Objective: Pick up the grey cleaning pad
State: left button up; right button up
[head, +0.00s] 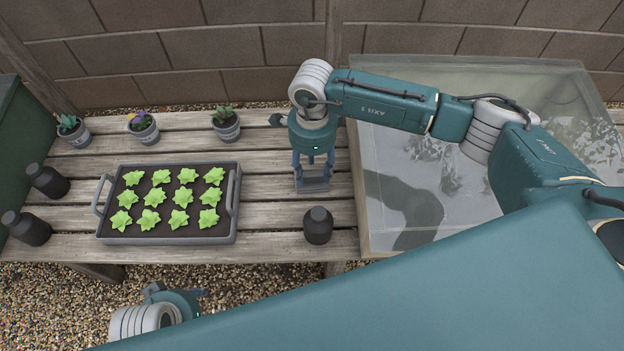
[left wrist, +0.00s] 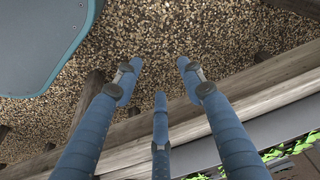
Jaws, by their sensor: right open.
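A small grey block (head: 313,179), which looks like the cleaning pad, is on the wooden bench, directly under my right gripper (head: 313,163). The right gripper points down with its fingers apart, around or just above the grey block; I cannot tell whether they touch it.
A grey tray (head: 167,241) of green seedlings stands left of the right gripper. A black bottle (head: 318,226) is in front of the grey block. A glassy cold frame (head: 385,246) stands to the right. Two more bottles and several potted plants (head: 226,125) are at left and back.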

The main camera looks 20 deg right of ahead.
aim_at(312, 175)
notch_tip(312, 175, down, 3)
jog(key=shift+w+f, duration=0.1)
jog(key=shift+f, duration=0.1)
pick_arm(q)
jog(key=shift+v, duration=1.05)
jog(key=shift+w, duration=0.15)
pick_arm(e)
jog(key=shift+c, duration=0.2)
grip_shut()
jog(key=shift+r, duration=0.15)
jog(key=shift+r, duration=0.3)
pick_arm(q)
notch_tip(312, 175, down, 9)
jog(key=p, duration=0.2)
jog(key=shift+f, duration=0.15)
pick_arm(e)
notch_tip(312, 175, up, 19)
jog(key=shift+r, duration=0.1)
